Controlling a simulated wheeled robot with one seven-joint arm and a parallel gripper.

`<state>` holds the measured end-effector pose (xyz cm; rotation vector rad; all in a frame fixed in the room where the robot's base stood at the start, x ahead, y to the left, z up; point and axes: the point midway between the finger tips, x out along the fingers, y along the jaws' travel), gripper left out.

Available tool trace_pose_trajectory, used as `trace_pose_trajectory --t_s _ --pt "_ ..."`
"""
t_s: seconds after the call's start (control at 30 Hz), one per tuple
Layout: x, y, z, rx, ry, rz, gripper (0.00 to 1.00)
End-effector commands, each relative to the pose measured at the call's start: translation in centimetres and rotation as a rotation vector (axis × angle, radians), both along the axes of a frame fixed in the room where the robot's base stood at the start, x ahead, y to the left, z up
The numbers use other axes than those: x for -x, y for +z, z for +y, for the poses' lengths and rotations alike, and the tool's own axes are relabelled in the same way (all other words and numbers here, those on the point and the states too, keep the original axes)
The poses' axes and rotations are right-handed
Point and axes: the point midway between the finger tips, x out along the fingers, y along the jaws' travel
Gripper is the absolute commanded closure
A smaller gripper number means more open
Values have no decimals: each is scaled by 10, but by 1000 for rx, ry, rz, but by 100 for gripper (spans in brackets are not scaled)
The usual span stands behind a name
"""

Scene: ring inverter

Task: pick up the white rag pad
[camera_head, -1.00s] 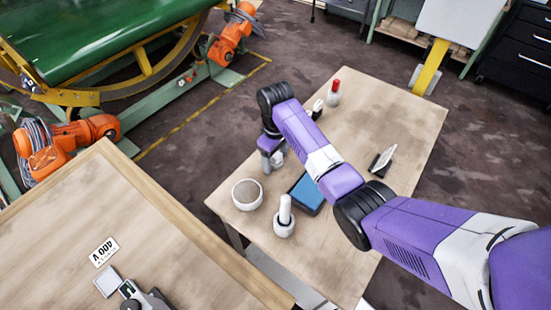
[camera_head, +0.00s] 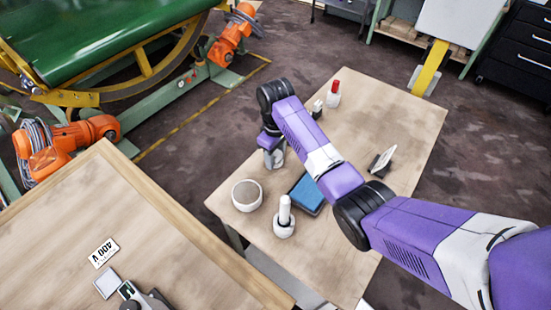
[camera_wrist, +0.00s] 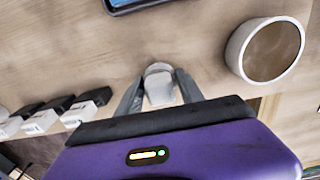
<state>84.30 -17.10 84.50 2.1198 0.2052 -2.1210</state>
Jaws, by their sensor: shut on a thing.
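The white rag pad (camera_wrist: 159,88) is a small pale piece between my fingertips in the wrist view. My gripper (camera_wrist: 158,84) is shut on it, with one grey finger on each side. In the head view my gripper (camera_head: 273,157) is low at the left edge of the far table (camera_head: 370,120), beyond the round pot. My arm partly covers that area there. I cannot tell whether the pad touches the table.
A round white pot (camera_head: 247,195), a white bottle in a round base (camera_head: 284,217) and a blue-topped tray (camera_head: 307,194) stand close by. Small black and white boxes (camera_wrist: 40,118), a red-capped bottle (camera_head: 333,94) and a small stand (camera_head: 382,161) are farther off.

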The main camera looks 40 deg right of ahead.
Motion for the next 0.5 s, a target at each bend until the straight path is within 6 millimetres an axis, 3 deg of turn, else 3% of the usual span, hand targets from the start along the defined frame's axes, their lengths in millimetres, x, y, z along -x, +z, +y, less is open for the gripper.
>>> trace_pose_trajectory --t_s 0.27,0.5 --pt "-1 48 0 1 0 -5 97" --pt "-1 109 -1 2 -1 -2 97"
